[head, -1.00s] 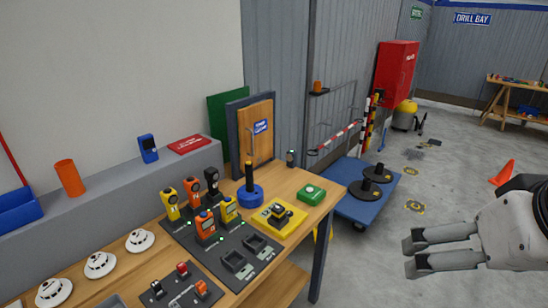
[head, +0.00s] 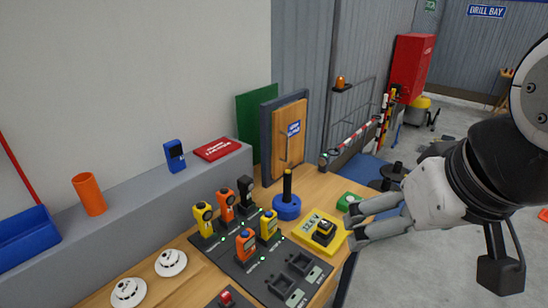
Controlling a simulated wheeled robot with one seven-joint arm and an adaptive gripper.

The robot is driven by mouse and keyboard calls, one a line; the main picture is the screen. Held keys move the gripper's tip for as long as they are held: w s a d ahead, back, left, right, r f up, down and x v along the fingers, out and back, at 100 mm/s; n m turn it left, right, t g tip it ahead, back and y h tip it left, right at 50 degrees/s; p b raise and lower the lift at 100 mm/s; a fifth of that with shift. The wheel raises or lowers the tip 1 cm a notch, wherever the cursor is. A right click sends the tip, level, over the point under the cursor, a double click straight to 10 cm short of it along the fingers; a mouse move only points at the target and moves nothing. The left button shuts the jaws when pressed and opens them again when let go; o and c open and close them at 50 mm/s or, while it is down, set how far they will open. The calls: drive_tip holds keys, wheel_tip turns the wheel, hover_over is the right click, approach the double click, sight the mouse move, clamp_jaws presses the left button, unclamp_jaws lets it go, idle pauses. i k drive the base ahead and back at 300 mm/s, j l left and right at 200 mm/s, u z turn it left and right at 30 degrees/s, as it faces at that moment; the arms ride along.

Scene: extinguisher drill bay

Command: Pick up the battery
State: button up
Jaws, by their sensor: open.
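The battery appears to be the small black block with a yellow top (head: 323,232) on a yellow pad (head: 304,239) near the right end of the wooden bench. My gripper (head: 354,229) comes in from the right with its two grey fingers spread apart and nothing between them. In the picture its fingertips are just right of the block, over the pad's right edge. I cannot tell how high above the bench they are. The fingers partly cover a green box (head: 348,200) behind them.
Left of the pad stand a blue round base with a black post (head: 287,207) and a dark charging tray (head: 262,284) holding several orange, yellow and black devices. White detectors (head: 171,263) lie at the front left. A framed wooden door panel (head: 288,140) stands behind.

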sight(324, 228)
drive_tip(key=k+l, duration=0.1)
drive_tip(key=k, duration=0.15)
drive_tip(key=k+j+u, duration=0.1)
drive_tip(key=k+j, duration=0.25)
drive_tip(key=k+j+u, duration=0.15)
drive_tip(key=k+j, duration=0.2)
drive_tip(key=j, duration=0.15)
